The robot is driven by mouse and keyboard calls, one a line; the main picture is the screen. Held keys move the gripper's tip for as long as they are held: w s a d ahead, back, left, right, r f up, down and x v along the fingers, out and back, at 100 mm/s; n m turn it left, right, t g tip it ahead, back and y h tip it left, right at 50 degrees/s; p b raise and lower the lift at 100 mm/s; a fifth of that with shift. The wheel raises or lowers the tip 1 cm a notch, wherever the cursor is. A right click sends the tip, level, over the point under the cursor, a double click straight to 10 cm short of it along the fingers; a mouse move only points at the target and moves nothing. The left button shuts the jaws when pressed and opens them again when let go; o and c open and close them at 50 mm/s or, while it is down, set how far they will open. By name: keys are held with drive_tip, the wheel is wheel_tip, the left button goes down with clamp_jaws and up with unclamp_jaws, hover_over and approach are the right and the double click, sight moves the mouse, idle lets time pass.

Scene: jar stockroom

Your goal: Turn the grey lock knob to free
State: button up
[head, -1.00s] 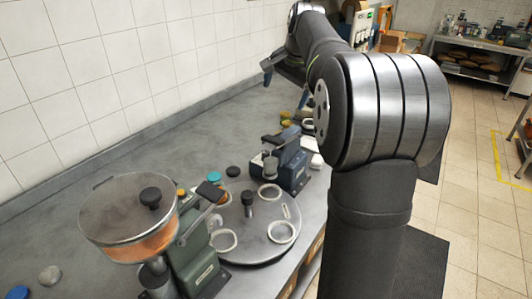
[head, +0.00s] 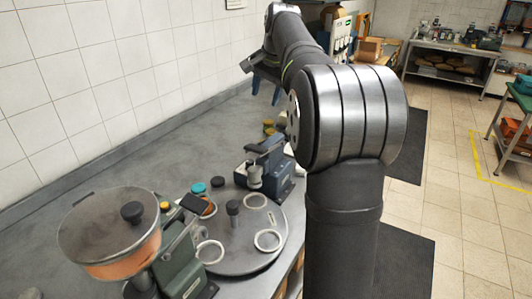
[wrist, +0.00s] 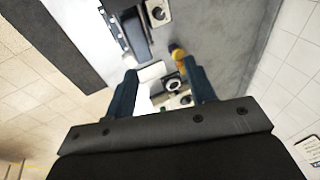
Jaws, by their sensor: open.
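My gripper (head: 267,90) is at the far end of my arm in the head view, above the far part of the grey bench. In the wrist view its two blue fingers (wrist: 163,85) are apart with nothing held between them. I cannot pick out the grey lock knob with certainty. A dark upright knob (head: 233,208) stands at the centre of the round turntable (head: 232,255), well nearer the head camera than my gripper. A blue-grey press (head: 277,165) stands at the turntable's far side.
Teal (head: 198,188) and dark (head: 217,181) lids lie behind the turntable. The left bench is mostly clear. Yellow (wrist: 178,52) and white items lie below my gripper.

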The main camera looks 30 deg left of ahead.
drive_tip(key=w+a+f+n+g+h, duration=0.1)
drive_tip(key=w+a+f+h, duration=0.1)
drive_tip(key=w+a+f, duration=0.25)
drive_tip(key=n+g+h, duration=0.1)
drive_tip(key=h, duration=0.1)
approach(250, 161)
wheel_tip(250, 161, down, 10)
drive_tip(key=shift+d+r, duration=0.1)
drive_tip(key=c, duration=1)
drive_tip(key=shift+o, duration=0.2)
